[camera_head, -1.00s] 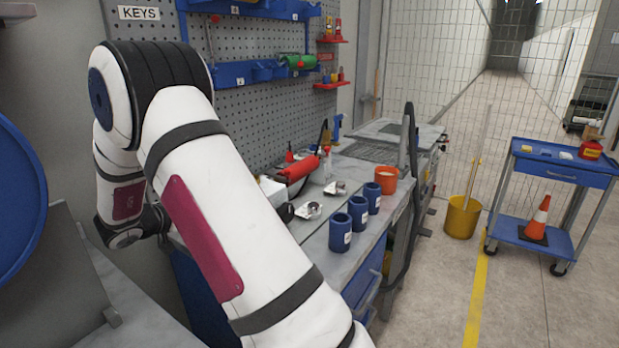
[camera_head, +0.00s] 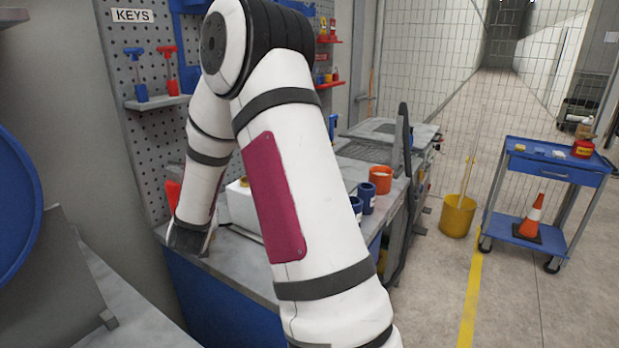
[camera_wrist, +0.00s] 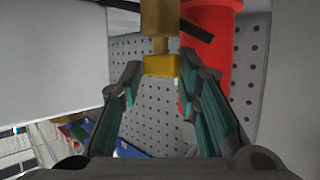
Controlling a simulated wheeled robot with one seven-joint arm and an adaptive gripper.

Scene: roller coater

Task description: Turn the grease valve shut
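In the wrist view a brass-yellow fitting (camera_wrist: 160,22) comes down from the top edge, with a narrow neck and a yellow block (camera_wrist: 161,66) at its lower end. A dark lever-like bar (camera_wrist: 197,31) lies to its right, across a red cylinder (camera_wrist: 212,62); I cannot tell whether this is the grease valve's handle. My gripper (camera_wrist: 161,80) is open, with the yellow block in view between its fingertips; contact cannot be made out. In the head view my arm hides most of the bench's left part, and the gripper's fingers do not show.
A white container (camera_head: 243,206) stands on the bench behind my arm. Blue cups (camera_head: 367,198) and an orange cup (camera_head: 380,179) stand to the right. Red-and-blue tools (camera_head: 136,78) sit on the pegboard shelf. A yellow bucket (camera_head: 458,215) and blue cart (camera_head: 553,170) stand on the floor.

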